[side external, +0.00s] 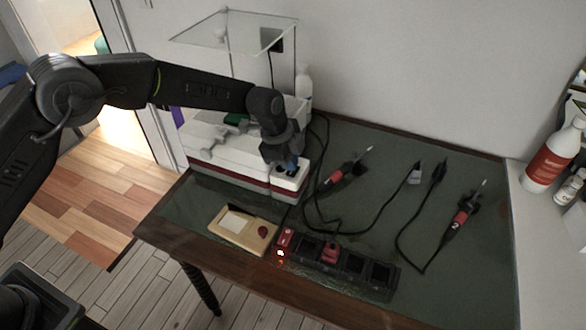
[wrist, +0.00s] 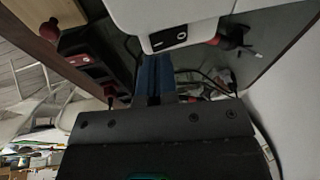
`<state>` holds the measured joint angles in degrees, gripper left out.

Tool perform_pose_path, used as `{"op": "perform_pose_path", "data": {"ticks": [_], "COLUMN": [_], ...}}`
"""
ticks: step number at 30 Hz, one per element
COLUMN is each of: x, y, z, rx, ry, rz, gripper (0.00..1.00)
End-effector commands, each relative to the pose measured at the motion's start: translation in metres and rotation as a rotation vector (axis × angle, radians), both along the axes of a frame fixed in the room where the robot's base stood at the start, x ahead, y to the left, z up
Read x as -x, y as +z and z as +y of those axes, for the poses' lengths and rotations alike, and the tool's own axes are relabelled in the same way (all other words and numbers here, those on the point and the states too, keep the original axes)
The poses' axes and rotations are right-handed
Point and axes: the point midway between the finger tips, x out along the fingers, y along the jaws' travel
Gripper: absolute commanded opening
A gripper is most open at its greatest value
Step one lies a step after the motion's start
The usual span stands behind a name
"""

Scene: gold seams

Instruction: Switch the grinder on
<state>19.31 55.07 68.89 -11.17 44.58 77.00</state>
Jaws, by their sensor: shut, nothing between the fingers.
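The grinder (side external: 196,150) is a white machine with a dark red band and a clear shield above it, at the back left of the bench. Its white housing (wrist: 200,10) fills the top of the wrist view. A black rocker switch (wrist: 168,41) with white marks sits on the end of that housing; which way it is tipped I cannot tell. My gripper (side external: 290,163) points down at the right front end of the grinder. Its blue fingers (wrist: 155,68) are shut and empty, close to the switch in the wrist view. Whether they touch it I cannot tell.
A beige box (side external: 231,226) and a black power strip (side external: 340,268) with a lit red switch lie along the front edge. Red-handled tools (side external: 460,218) and black cables lie on the green mat (side external: 390,165). A bottle (side external: 304,88) stands behind the grinder.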

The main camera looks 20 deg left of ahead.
Motion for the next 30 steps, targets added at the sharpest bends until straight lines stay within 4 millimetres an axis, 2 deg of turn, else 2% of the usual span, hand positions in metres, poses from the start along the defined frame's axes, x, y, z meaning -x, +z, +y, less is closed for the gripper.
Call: {"op": "perform_pose_path", "data": {"ticks": [30], "x": [0.000], "y": [-0.014], "z": [0.000], "rx": [0.000], "ry": [0.000], "rz": [0.000], "gripper": [0.00]}}
